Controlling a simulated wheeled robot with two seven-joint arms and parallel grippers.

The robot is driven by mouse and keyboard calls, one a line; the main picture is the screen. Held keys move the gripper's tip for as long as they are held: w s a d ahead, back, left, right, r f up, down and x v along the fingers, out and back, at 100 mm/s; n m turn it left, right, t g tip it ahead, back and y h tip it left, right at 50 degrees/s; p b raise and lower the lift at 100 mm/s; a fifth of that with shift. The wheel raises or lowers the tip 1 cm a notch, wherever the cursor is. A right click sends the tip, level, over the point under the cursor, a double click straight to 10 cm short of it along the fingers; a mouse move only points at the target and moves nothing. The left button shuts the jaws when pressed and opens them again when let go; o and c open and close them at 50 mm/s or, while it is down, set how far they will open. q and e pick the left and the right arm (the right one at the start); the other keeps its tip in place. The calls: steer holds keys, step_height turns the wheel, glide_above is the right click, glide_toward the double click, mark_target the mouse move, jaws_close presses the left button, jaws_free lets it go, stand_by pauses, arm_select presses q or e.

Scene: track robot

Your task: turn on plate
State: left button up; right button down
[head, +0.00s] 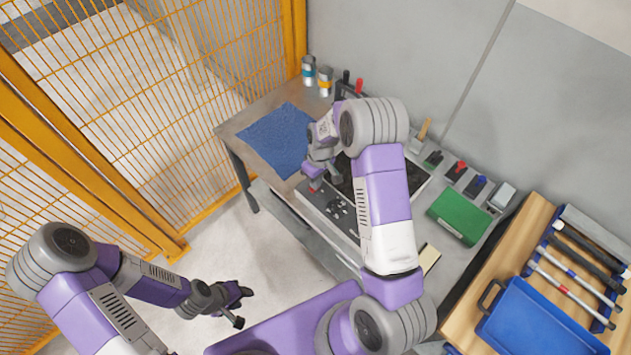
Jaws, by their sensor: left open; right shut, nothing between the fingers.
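The plate (338,213) is a pale device with a dark top and a control strip with small markings on its near left side. It lies on the grey workbench (257,112). My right gripper (314,186) is shut and empty, pointing down at the left end of the control strip, where a small red spot shows. I cannot tell whether the fingertips touch it. My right arm hides part of the plate's dark top. My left gripper (241,306) is open and empty, low over the floor, away from the bench.
A blue cloth (277,138) lies on the bench's left part, with two cans (325,81) behind. A green box (459,217) and several small tools are at the right. A blue tray (540,325) sits on a wooden table. Yellow fencing (130,110) stands at the left.

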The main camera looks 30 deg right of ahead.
steer(key=shift+r, duration=0.5)
steer(key=r, duration=0.1)
steer(key=r+p, duration=0.2)
steer(key=shift+w+d, duration=0.1)
steer(key=shift+d, duration=0.15)
arm_select(q)
step_height(320, 180, up, 3)
steer(key=shift+f+p, duration=0.1)
steer(key=shift+p, duration=0.25)
arm_select(e)
step_height(320, 180, up, 10)
steer(key=d, duration=0.1)
steer(key=shift+w, duration=0.15)
steer(key=shift+d+f, duration=0.1)
